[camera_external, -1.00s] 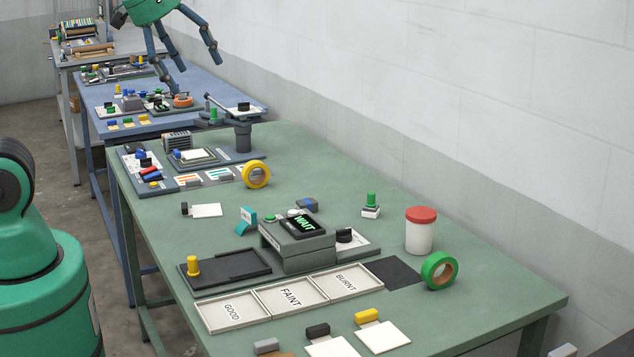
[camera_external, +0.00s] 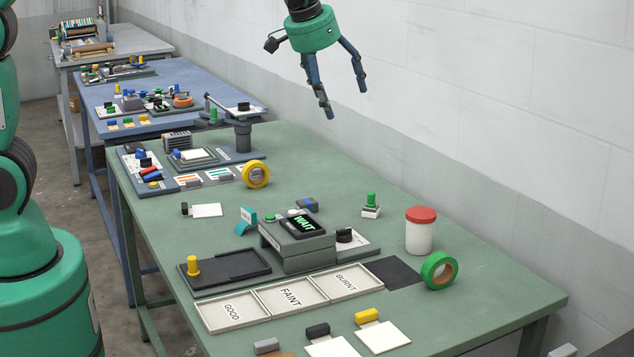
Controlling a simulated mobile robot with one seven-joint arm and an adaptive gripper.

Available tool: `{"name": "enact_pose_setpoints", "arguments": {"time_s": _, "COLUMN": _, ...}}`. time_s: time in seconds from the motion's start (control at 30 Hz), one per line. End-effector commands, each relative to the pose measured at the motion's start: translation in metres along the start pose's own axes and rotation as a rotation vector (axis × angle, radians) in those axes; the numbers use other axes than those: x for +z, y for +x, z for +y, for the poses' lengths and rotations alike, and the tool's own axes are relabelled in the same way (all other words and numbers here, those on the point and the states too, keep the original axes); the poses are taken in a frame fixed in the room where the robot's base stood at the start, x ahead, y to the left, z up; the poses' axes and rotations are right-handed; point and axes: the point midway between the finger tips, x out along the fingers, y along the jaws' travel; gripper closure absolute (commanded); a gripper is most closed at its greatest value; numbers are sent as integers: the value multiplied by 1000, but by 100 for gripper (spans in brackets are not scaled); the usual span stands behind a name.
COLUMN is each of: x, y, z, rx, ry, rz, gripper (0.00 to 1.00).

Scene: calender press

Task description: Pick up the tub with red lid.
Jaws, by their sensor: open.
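The tub with red lid (camera_external: 419,236) stands upright on the green table (camera_external: 520,293), toward its right side. Its body is white and its lid is red. My gripper (camera_external: 345,103) is open and empty, with fingers spread and pointing down. It hangs in the air well above the table, up and to the left of the tub in the picture, and touches nothing.
A green tape roll (camera_external: 439,270) stands close to the tub's front right. A green-topped button piece (camera_external: 371,205) is to its left. A grey device reading WAIT (camera_external: 297,245) and three labelled trays (camera_external: 291,296) lie further left. A white wall (camera_external: 500,100) runs behind.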

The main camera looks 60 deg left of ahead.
Motion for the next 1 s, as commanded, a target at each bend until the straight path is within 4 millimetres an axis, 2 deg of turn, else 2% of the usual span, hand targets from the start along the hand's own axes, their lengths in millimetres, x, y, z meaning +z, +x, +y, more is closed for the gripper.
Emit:
{"name": "enact_pose_setpoints", "arguments": {"time_s": 0.03, "x": -7, "y": 16, "z": 8, "rx": -4, "ry": -5, "rz": -5, "gripper": 22}}
{"name": "enact_pose_setpoints", "arguments": {"time_s": 0.23, "x": -31, "y": 74, "z": 39, "rx": -16, "ry": -30, "rz": -11, "gripper": 22}}
{"name": "enact_pose_setpoints", "arguments": {"time_s": 0.5, "x": -50, "y": 156, "z": 79, "rx": -29, "ry": -63, "rz": -19, "gripper": 22}}
{"name": "enact_pose_setpoints", "arguments": {"time_s": 0.6, "x": -53, "y": 179, "z": 89, "rx": -33, "ry": -71, "rz": -19, "gripper": 22}}
{"name": "enact_pose_setpoints", "arguments": {"time_s": 0.8, "x": -56, "y": 205, "z": 101, "rx": -35, "ry": -84, "rz": -19, "gripper": 22}}
{"name": "enact_pose_setpoints", "arguments": {"time_s": 1.0, "x": -56, "y": 208, "z": 102, "rx": -35, "ry": -86, "rz": -19, "gripper": 22}}
